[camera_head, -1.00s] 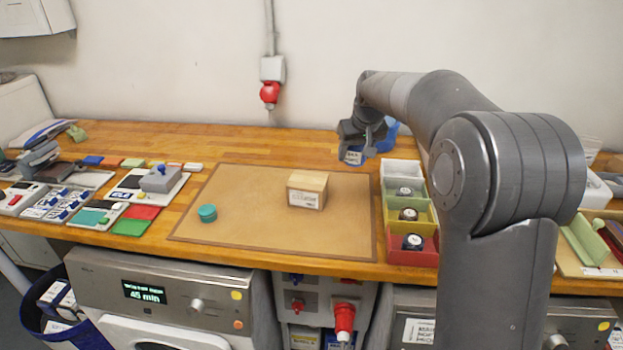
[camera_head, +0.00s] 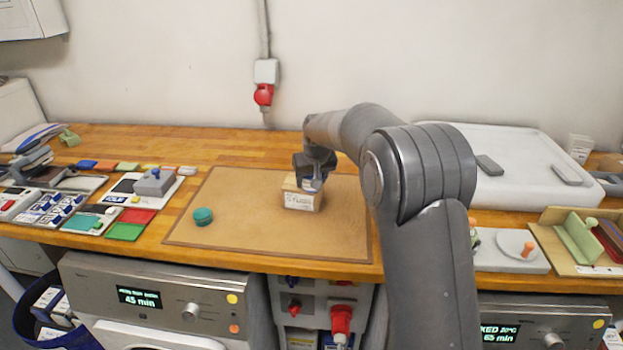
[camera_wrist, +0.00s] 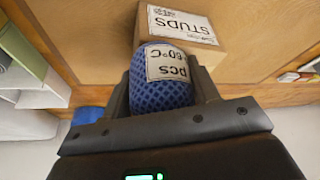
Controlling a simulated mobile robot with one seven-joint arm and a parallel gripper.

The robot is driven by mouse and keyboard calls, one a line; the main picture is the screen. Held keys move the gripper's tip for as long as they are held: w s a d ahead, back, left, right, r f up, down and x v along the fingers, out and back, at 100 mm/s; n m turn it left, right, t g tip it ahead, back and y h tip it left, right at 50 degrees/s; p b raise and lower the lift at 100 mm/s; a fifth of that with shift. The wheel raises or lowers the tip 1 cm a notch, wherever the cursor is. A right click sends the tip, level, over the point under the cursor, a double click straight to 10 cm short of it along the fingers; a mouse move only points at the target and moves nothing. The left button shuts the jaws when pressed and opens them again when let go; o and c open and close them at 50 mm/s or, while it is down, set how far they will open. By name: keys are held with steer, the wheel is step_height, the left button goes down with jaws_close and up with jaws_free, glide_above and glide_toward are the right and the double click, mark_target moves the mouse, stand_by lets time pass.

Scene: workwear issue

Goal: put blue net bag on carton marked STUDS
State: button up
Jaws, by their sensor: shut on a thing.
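The carton marked STUDS (camera_head: 300,201) is a small light-brown box with a white label, standing on the brown mat. It also shows in the wrist view (camera_wrist: 201,48), label towards the camera. My gripper (camera_head: 314,182) is over the carton in the head view. In the wrist view my gripper is shut on the blue net bag (camera_wrist: 160,96), a blue mesh bag with a white tag, held between both fingers. The bag overlaps the carton's near side in that view. I cannot tell whether the bag touches the carton. In the head view the bag is mostly hidden by my gripper.
A teal round object (camera_head: 203,216) sits on the mat (camera_head: 245,240), left of the carton. A white tray (camera_head: 530,150) stands at the back right. Cards and small devices crowd the left of the bench. The mat left of the carton is mostly clear.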

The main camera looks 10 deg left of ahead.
steer(key=shift+f, duration=0.1)
steer(key=o, duration=1)
steer(key=v, duration=1.2)
steer(key=s+d+r+m, duration=0.1)
steer(key=s+d+r, duration=0.4)
steer(key=s+d, duration=0.25)
steer(key=s+d+f+m, duration=0.1)
steer(key=s+d, duration=0.4)
steer(key=s, duration=0.5)
steer(key=s+d+f+m+t+h, duration=0.1)
steer(key=s+d+f, duration=0.2)
steer(key=s, duration=0.7)
steer(key=s+d+f+m, duration=0.1)
steer(key=s+d+f, duration=0.1)
steer(key=s+d, duration=0.4)
steer(key=shift+s+d+m+h, duration=0.15)
steer(key=shift+s+h, duration=0.05)
steer(key=shift+s, duration=1.1)
steer(key=shift+s+d+m+h, duration=0.15)
steer(key=shift+s+d+h, duration=0.05)
steer(key=shift+s, duration=1.1)
steer(key=shift+r, duration=0.1)
